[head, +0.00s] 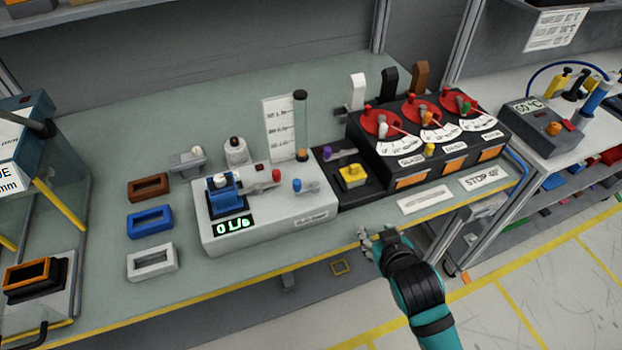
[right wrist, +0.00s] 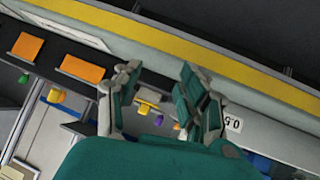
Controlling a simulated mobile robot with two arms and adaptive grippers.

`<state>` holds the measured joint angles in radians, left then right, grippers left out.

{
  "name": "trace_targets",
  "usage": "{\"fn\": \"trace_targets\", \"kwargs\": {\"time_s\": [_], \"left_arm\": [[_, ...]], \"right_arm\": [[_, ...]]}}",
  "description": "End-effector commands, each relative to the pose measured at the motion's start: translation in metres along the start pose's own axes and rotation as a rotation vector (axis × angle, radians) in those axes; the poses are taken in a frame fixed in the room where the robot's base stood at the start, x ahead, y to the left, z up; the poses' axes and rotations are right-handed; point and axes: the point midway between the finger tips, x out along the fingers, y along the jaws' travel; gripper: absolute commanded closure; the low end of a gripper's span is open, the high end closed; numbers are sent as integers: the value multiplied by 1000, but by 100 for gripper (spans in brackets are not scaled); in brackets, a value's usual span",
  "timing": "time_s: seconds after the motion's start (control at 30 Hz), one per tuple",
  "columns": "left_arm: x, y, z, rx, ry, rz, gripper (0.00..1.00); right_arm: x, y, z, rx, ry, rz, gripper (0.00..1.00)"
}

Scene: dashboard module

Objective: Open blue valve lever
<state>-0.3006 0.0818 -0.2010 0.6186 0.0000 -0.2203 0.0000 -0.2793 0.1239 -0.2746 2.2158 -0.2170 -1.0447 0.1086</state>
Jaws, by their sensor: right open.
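A white valve module (head: 270,232) with a green display reading about "0 L/s" stands on the bench. A small lever with a blue knob (head: 297,185) is on its right part, and a red-knobbed lever (head: 276,175) is left of it. A larger blue fitting (head: 224,193) sits at the module's left. I cannot tell whether the blue-knobbed lever is open or closed. My right gripper (head: 373,240) is open and empty near the bench's front edge, right of the module and apart from the levers. Its spread fingers show in the right wrist view (right wrist: 160,97). My left gripper is out of view.
A black box with a yellow knob (head: 352,174) and a dark panel with red dials (head: 422,118) stand right of the module. Brown, blue (head: 150,222) and white frames lie left of it. A clear tube (head: 300,125) rises behind. The front bench strip is mostly clear.

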Motion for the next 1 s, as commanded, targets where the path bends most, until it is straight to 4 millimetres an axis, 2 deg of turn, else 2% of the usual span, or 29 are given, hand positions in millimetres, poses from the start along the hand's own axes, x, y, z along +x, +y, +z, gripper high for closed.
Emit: {"fn": "trace_targets", "kwargs": {"time_s": [0.03, 0.17, 0.2, 0.27, 0.37, 0.4, 0.47, 0.5, 0.57, 0.6, 0.67, 0.7, 0.77, 0.8, 0.87, 0.9, 0.97, 1.0], "left_arm": [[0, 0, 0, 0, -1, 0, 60], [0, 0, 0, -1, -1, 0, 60], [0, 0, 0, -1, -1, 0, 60], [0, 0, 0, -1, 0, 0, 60], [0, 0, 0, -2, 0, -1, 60], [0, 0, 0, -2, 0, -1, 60], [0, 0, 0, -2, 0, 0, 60], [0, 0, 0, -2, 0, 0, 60], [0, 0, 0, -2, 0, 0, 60], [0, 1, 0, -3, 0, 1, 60], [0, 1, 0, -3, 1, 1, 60], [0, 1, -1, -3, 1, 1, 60], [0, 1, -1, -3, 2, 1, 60], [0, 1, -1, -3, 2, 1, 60], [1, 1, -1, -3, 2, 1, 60], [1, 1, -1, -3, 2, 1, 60], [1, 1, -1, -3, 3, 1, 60], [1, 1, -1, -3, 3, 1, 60]], "right_arm": [[5, -2, -21, -12, 63, 5, 59], [10, -9, -79, -46, 247, 17, 59], [10, -12, -99, -59, 311, 19, 59], [8, -18, -132, -85, 418, 18, 59], [-5, -35, -194, -144, 631, 8, 59], [-15, -46, -225, -178, 740, -3, 59], [-38, -69, -273, -252, 928, -30, 59], [-60, -90, -305, -319, 1073, -60, 59], [-98, -129, -343, -447, 1296, -125, 59], [-123, -156, -359, -546, 1432, -181, 59], [-158, -198, -369, -717, 1616, -279, 59], [-176, -224, -367, -847, 1721, -354, 59], [-196, -259, -354, -1068, 1842, -482, 59], [-201, -278, -340, -1231, 1894, -573, 59], [-198, -297, -315, -1499, 1920, -719, 59], [-190, -302, -298, -1688, 1896, -820, 59], [-168, -296, -275, -1980, 1792, -968, 59], [-150, -284, -264, -2167, 1676, -1058, 59]]}}
